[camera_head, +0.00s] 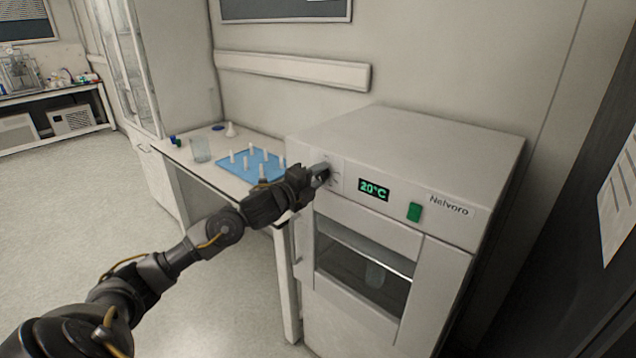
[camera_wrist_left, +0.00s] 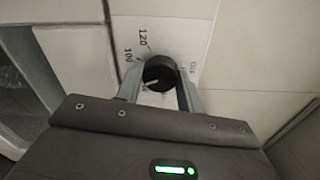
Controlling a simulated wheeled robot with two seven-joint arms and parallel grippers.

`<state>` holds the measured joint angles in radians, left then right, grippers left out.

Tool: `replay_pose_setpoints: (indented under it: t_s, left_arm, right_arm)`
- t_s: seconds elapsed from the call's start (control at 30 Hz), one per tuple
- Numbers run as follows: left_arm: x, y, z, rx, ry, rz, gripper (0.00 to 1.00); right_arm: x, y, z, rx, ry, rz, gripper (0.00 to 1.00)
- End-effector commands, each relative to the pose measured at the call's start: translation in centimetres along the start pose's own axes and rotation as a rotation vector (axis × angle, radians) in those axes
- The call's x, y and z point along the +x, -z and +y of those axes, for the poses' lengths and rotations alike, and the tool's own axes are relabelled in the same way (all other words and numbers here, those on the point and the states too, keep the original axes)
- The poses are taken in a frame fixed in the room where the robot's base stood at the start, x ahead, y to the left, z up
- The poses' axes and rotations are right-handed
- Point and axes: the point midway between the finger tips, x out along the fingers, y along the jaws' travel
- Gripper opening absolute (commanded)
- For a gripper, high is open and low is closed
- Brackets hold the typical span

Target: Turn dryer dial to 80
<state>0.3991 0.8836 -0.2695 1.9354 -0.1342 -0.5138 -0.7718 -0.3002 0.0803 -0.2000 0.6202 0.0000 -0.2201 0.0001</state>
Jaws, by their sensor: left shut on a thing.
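The dryer (camera_head: 430,150) is a pale box with a window door, a green display (camera_head: 373,190) reading 20°C and a green switch (camera_head: 414,212). Its round black dial (camera_wrist_left: 158,73) shows in the left wrist view on a white scale plate, with 120 and 100 legible and other marks partly hidden. A light pointer mark shows on the dial's face. My left gripper (camera_head: 322,174) is at the dial in the head view. In the left wrist view its two fingers (camera_wrist_left: 160,88) stand on either side of the dial, shut on it. My right gripper is not in view.
A white table (camera_head: 190,158) left of the dryer bears a blue mat (camera_head: 236,168) with several white pegs, a glass beaker (camera_head: 200,150) and a white funnel (camera_head: 231,130). A dark panel stands close at the right. The floor at left is clear.

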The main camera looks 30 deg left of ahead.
Motion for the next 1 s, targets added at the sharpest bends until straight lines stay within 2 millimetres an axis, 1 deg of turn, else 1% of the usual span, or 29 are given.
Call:
replay_pose_setpoints:
  t_s: [0.03, 0.2, 0.67, 0.7, 0.83, 1.0]
  left_arm:
    - [0.0, 0.11, 0.21, 0.015, -0.001, 0.002, 0.15]
    - [0.0, 0.12, 0.11, 0.045, -0.001, 0.003, 0.15]
    - [0.0, 0.12, 0.09, 0.054, -0.002, 0.003, 0.15]
    - [0.0, 0.12, 0.09, 0.054, -0.002, 0.003, 0.43]
    - [0.0, 0.09, 0.07, 0.053, -0.001, 0.002, 0.59]
    - [0.01, 0.06, 0.05, 0.053, -0.001, 0.001, 0.59]
  right_arm:
    - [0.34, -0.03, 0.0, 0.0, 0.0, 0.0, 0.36]
    - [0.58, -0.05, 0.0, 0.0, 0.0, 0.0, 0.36]
    - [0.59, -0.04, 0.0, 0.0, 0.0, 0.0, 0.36]
    - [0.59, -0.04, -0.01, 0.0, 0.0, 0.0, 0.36]
    - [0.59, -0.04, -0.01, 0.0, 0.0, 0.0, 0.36]
    - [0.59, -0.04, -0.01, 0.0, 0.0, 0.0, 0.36]
